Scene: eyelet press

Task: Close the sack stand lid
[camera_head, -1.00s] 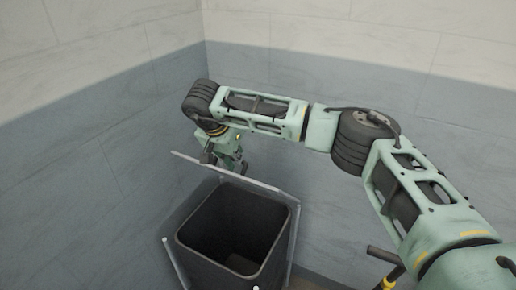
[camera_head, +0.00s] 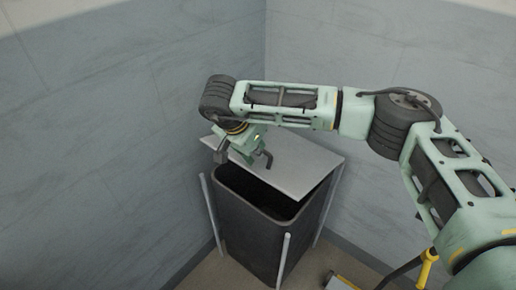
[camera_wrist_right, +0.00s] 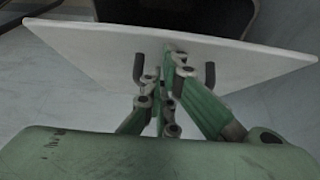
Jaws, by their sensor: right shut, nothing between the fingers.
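The sack stand lid (camera_head: 297,166) is a flat light-grey panel. In the head view it slopes over the back of the dark bin (camera_head: 255,232), with a dark opening still showing at the front. The lid also shows in the right wrist view (camera_wrist_right: 95,48), crossing the picture in front of my fingers. My right gripper (camera_head: 246,152) is at the lid's far left part, on its upper side. It is shut with nothing between the fingers. My left gripper is not in view.
Light metal posts (camera_head: 283,262) of the stand rise around the bin. Grey tiled walls (camera_head: 110,130) meet in a corner behind it. A yellow and black object (camera_head: 427,268) stands on the floor at the lower right.

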